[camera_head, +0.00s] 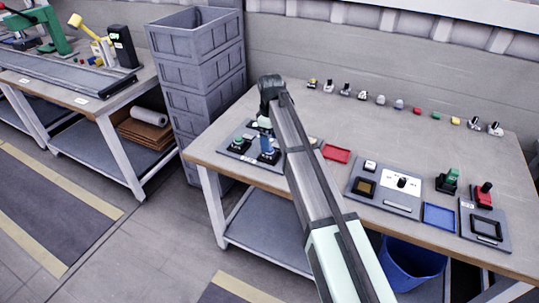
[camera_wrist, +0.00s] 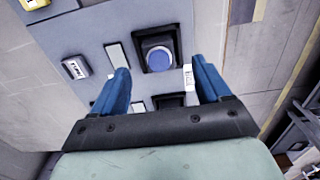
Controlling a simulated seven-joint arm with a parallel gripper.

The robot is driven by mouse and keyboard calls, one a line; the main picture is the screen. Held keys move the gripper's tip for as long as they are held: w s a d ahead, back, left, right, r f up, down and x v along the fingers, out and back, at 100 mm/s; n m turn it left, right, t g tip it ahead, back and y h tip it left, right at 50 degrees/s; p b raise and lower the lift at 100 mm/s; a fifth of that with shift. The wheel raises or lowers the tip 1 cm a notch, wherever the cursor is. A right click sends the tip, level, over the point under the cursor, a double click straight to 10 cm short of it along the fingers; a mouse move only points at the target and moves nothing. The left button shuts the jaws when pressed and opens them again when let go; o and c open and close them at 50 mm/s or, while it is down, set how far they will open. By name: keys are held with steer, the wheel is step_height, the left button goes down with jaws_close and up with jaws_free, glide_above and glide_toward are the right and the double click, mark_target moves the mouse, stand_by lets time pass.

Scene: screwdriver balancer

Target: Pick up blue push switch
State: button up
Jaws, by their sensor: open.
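The blue push switch (camera_wrist: 158,58) is a round blue button in a square black housing, set on a grey panel (camera_wrist: 91,31). In the wrist view it lies between and just beyond the fingertips of my gripper (camera_wrist: 161,67). The two blue fingers are apart, one on each side, with nothing between them held. In the head view my gripper (camera_head: 266,153) points down over the panel at the table's left end. I cannot make out the blue switch in the head view; my arm and gripper cover part of that panel.
A small labelled part (camera_wrist: 75,67) sits left of the switch. The table also holds a red tray (camera_head: 336,153), a blue tray (camera_head: 438,216), a green switch (camera_head: 448,181) and a red switch (camera_head: 483,195). Small parts line the back. Grey crates (camera_head: 198,75) stand left.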

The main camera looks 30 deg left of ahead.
mark_target(270, 154)
steer(key=shift+w+a+f, duration=0.1)
steer(key=shift+f, duration=1.25)
steer(key=shift+a+f, duration=0.1)
steer(key=shift+f, duration=1.2)
steer(key=shift+c, duration=0.2)
steer(key=c, duration=1.1)
